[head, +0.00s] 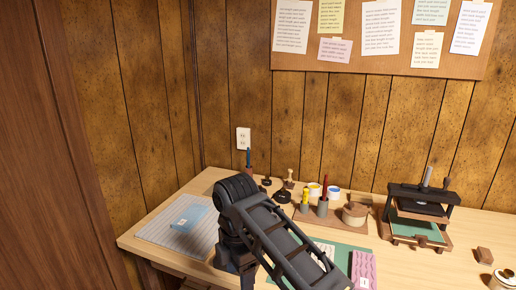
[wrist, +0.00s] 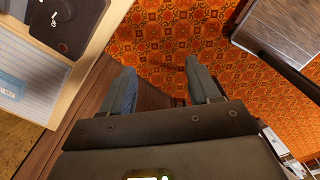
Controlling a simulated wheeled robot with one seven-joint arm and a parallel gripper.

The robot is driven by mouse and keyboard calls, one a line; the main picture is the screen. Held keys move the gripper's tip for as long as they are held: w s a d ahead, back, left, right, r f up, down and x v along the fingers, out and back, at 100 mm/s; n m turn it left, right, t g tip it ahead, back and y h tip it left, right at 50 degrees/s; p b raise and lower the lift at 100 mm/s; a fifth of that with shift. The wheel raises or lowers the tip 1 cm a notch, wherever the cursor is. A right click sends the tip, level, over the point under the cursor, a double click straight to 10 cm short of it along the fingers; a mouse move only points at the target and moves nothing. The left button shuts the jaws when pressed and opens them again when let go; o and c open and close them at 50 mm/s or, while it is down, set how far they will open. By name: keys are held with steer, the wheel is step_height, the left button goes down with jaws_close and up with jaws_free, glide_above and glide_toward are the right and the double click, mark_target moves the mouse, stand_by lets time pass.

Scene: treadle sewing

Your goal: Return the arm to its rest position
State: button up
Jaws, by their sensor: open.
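In the wrist view my gripper (wrist: 160,80) is open, with its two grey fingers well apart and nothing between them. It hangs past the edge of the wooden table, over an orange patterned carpet (wrist: 165,35). In the head view my dark arm rises in front of the wooden table (head: 160,226) and covers part of its top. My gripper cannot be made out in the head view.
Pots and tools stand along the back. A small black press (head: 420,206) stands at the right. A dark-topped piece of furniture (wrist: 285,30) is at the wrist view's upper right.

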steer(key=s+f+m+t+y, duration=0.45)
steer(key=s+f+m, duration=0.45)
steer(key=s+f, duration=0.75)
steer(key=s+d+m+t, duration=0.5)
steer(key=s+d+m, duration=0.35)
steer(key=s, duration=0.45)
steer(key=s+d+r+m+t+h, duration=0.2)
steer(key=s+d+r+m, duration=0.1)
steer(key=s+d+r, duration=0.5)
steer(key=s+d+r+m+t+h, duration=0.2)
steer(key=s+d+r, duration=0.7)
steer(key=r, duration=0.5)
steer(key=shift+s+r+m+t, duration=0.35)
steer(key=shift+m+t, duration=0.4)
steer(key=shift+m, duration=0.2)
steer(key=shift+h, duration=0.25)
